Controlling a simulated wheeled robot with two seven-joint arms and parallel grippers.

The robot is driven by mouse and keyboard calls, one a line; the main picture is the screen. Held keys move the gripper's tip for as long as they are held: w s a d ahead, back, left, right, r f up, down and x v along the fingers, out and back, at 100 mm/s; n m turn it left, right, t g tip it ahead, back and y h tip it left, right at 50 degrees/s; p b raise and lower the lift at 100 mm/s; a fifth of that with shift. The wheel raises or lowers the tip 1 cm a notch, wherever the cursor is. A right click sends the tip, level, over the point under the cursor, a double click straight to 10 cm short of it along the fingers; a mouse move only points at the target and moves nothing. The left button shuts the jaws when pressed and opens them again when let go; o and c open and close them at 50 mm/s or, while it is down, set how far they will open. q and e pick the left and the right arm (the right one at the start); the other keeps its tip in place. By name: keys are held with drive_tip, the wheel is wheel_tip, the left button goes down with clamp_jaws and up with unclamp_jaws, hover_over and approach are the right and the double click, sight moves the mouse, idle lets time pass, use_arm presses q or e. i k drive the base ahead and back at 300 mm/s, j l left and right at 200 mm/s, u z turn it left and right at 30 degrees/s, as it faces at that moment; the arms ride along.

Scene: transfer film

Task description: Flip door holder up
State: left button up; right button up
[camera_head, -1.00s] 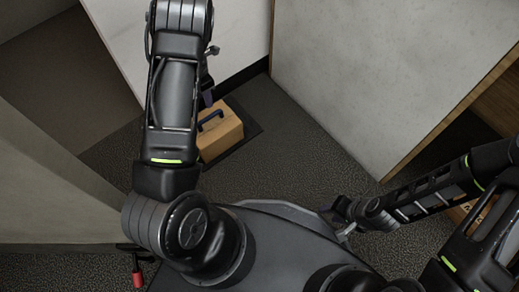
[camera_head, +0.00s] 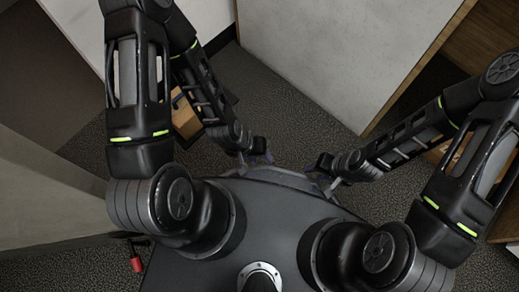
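The door holder (camera_head: 137,262) is a small dark bracket with a red tip at the lower left. It hangs down near the bottom edge of the grey door-like panel (camera_head: 45,200). My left gripper (camera_head: 258,155) is folded back in front of my base, well to the right of and apart from the holder. My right gripper (camera_head: 322,168) is close beside it, also in front of my base. Both grippers are small and dark here, and their finger openings are unclear. Nothing is seen held in either.
A cardboard box (camera_head: 184,117) stands on the floor behind my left arm, partly hidden. A pale grey panel (camera_head: 330,60) rises ahead, with wooden shelving (camera_head: 480,35) to its right. Dark carpet (camera_head: 290,125) is clear between the box and the panel.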

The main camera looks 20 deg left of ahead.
sight(136, 262)
drive_tip(key=k+l+u, duration=0.2)
drive_tip(key=l+u, duration=0.3)
drive_tip(key=k+l+u, duration=0.25)
drive_tip(key=u, duration=0.25)
drive_tip(key=i+j+u, duration=0.2)
drive_tip(key=u, duration=1.9)
drive_tip(key=l, duration=0.45)
drive_tip(key=k+l+u, duration=0.15)
drive_tip(key=l, duration=0.75)
drive_tip(key=k+l+u, duration=0.1)
drive_tip(key=l, duration=0.3)
